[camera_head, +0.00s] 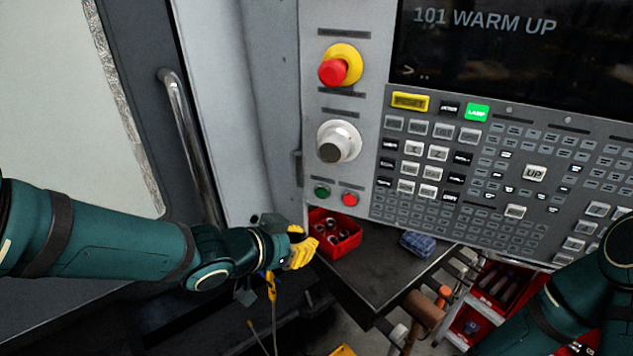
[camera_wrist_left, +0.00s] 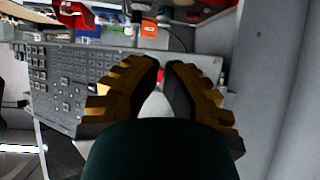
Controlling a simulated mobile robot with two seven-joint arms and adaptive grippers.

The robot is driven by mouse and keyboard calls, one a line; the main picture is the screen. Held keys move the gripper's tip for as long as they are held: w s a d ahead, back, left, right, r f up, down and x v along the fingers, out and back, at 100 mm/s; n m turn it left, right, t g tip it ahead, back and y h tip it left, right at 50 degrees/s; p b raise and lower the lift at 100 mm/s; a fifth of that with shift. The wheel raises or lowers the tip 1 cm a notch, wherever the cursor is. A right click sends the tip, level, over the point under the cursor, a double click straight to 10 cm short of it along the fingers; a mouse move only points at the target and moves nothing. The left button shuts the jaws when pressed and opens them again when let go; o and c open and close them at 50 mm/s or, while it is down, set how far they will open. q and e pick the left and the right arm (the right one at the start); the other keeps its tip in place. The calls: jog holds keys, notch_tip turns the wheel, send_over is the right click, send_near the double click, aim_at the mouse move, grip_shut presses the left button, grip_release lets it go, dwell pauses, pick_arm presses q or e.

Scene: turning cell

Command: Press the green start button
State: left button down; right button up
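The green start button (camera_head: 322,191) is a small round button low on the left part of the grey control panel (camera_head: 375,215), left of a red button (camera_head: 350,199). My left gripper (camera_head: 303,248), with yellow fingers, is below and slightly left of the green button, apart from it. In the left wrist view its two fingertips (camera_wrist_left: 164,64) are almost together, with nothing held between them. I cannot make out the green button in the left wrist view. My right arm shows at the lower right of the head view; its gripper is out of view.
A red-and-yellow emergency stop (camera_head: 333,71) and a white rotary knob (camera_head: 331,151) are above the buttons. A red bin (camera_head: 335,240) with small parts stands on the dark shelf (camera_head: 385,265), close to my left gripper. A door handle (camera_head: 190,145) is at left.

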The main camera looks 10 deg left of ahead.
pick_arm(q)
jog(key=shift+r, duration=0.2)
send_near(337, 207)
notch_tip(337, 207, down, 2)
jog(key=d, duration=0.2)
jog(key=shift+w+f, duration=0.1)
jog(key=shift+w, duration=1.2)
jog(key=shift+w, duration=0.1)
dwell(0.7)
jog(key=shift+w, duration=0.3)
